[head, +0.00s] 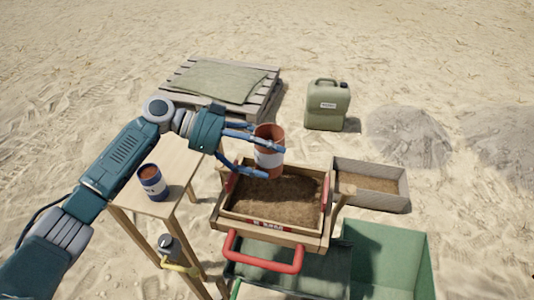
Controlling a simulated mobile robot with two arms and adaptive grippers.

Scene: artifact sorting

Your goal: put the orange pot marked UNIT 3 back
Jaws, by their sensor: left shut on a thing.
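My left gripper (254,152) is shut on the orange pot (269,134), which has a pale band around its middle. It holds the pot upright over the back edge of the wooden sieve tray (229,216). Any marking on the pot's band is too small to read. A blue pot (152,187) with a white label and brown contents stands on the wooden side table (176,165) to the left. My right gripper does not show.
The sieve tray holds brown soil and has red handles. A grey box (405,188) of soil stands to its right, and a green bin (415,260) in front. A green canister (327,106) and a pallet (262,104) with a folded cloth lie behind on open sand.

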